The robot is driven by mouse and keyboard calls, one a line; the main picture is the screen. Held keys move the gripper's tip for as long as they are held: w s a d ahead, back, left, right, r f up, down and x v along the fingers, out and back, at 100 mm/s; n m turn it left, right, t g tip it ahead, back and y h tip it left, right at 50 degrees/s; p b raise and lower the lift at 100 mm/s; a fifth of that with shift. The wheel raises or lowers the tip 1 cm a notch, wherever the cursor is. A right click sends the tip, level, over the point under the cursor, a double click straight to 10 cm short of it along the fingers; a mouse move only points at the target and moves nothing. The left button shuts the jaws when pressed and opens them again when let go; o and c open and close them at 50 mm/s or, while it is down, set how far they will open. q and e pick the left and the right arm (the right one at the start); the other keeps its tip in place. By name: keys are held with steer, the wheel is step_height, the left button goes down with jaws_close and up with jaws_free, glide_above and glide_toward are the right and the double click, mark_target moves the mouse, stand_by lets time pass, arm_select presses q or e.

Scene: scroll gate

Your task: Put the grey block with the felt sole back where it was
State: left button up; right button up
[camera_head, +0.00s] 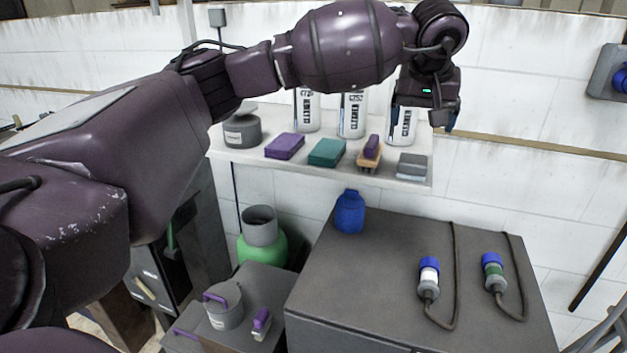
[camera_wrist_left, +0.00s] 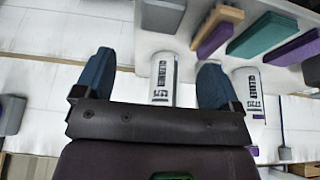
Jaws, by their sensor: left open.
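The grey block (camera_head: 412,166), with a darker layer on its underside, lies flat at the right end of the white wall shelf (camera_head: 330,172). It also shows at the top of the left wrist view (camera_wrist_left: 163,15), partly cut off by the frame edge. My left gripper (camera_head: 421,120) is above and behind the block, near the wall, in front of the right-hand cleaner bottle. Its blue fingers (camera_wrist_left: 155,78) are spread apart with nothing held between them. My right gripper is not in view.
On the shelf, left of the block, are a wooden brush (camera_head: 369,153), a teal block (camera_head: 327,152), a purple block (camera_head: 285,146) and a grey tub (camera_head: 242,127). White cleaner bottles (camera_head: 352,115) stand behind. Below, a dark cabinet (camera_head: 375,285) carries a blue bottle (camera_head: 350,213) and cabled plugs.

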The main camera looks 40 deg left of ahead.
arm_select(q)
steer(key=s+d+f+n+g+h, duration=0.5)
steer(key=s+d+f+n+h, duration=0.9)
steer(key=d+f+h, duration=0.35)
steer(key=s+a+f+m+t+y, duration=0.15)
steer(key=a+f+m+t, duration=0.35)
steer(key=m, duration=0.7)
steer(key=a+f+m+t+y, duration=0.4)
steer(key=m+t, duration=0.3)
steer(key=m, duration=0.5)
steer(key=s+a+f+m+t+y, duration=0.15)
steer(key=a+f+m+t, duration=0.4)
steer(key=m, duration=0.65)
steer(key=s+a+f+n+g+y, duration=0.5)
steer(key=s+a+f+n+y, duration=0.4)
steer(key=s+f+n, duration=0.7)
steer(key=a+n, duration=0.2)
steer(key=a, duration=0.1)
